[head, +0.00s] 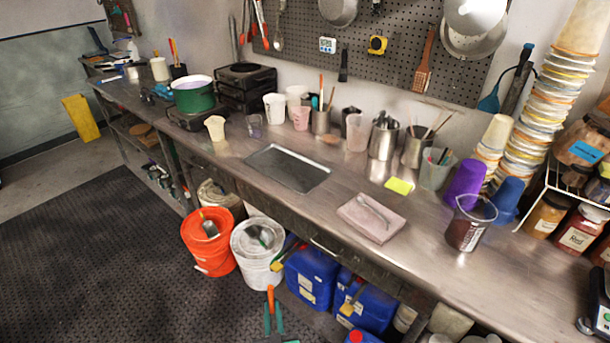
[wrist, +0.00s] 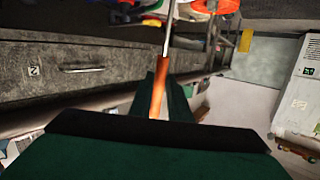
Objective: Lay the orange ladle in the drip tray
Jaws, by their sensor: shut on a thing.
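My gripper (head: 273,318) is low at the bottom of the head view, in front of the buckets and below the counter's front edge. Its green fingers are shut on the orange handle (head: 270,298) of the ladle. In the wrist view the orange ladle (wrist: 158,92) sits between the fingers (wrist: 160,88), and its thin metal shaft runs up out of the picture. I cannot make out its bowl for certain. The drip tray (head: 262,160), a shallow dark metal rectangle, lies empty on the counter.
An orange bucket (head: 205,258) and a white bucket (head: 256,271) stand below the counter (head: 235,172), with blue jugs (head: 310,278) to their right. A pink folded cloth (head: 360,225) lies right of the tray. Cups and tool pots (head: 383,140) line the back.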

